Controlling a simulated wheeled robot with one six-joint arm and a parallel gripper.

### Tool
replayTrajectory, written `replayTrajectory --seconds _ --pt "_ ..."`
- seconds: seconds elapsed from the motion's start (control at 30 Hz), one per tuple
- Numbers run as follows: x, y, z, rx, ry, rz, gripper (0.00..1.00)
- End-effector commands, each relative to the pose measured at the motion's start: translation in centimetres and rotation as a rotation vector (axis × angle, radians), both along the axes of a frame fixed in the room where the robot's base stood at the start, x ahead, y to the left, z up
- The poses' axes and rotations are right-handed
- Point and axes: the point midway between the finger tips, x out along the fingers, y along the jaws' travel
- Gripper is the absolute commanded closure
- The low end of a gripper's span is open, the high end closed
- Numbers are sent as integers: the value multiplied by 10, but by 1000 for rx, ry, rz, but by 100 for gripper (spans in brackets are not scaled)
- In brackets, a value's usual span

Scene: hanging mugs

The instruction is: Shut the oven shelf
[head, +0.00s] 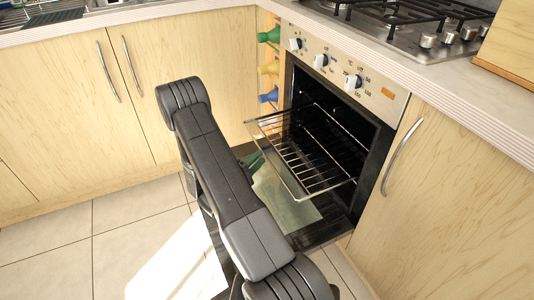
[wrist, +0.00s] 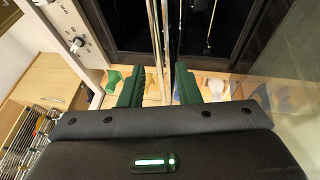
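The oven (head: 335,120) stands open in the cabinet row. Its wire oven shelf (head: 305,165) sticks out of the dark cavity, above the lowered glass door (head: 290,212). My gripper (head: 256,160) is at the left front of the shelf, partly hidden by my arm. In the wrist view my gripper (wrist: 159,82) has its two green fingers apart. Thin metal rods of the oven shelf (wrist: 158,35) show between and beyond the fingers. I cannot tell whether the fingers touch them.
A cabinet door with a curved handle (head: 402,157) is right of the oven. Green, yellow and blue knob-like objects (head: 268,68) sit left of it. The hob (head: 405,25) is on the worktop above. Tiled floor (head: 60,260) is clear at left.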

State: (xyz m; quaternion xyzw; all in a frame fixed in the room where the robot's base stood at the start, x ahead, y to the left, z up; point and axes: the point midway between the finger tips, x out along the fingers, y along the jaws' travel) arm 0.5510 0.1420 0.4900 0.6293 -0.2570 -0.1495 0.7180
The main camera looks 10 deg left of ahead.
Motion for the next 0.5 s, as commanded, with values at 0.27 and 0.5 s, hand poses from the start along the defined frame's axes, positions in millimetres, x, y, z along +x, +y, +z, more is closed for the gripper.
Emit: replayTrajectory --seconds 0.27,0.5 --pt "36 -24 7 2 -1 -2 70" --pt "44 -29 9 1 0 1 70"
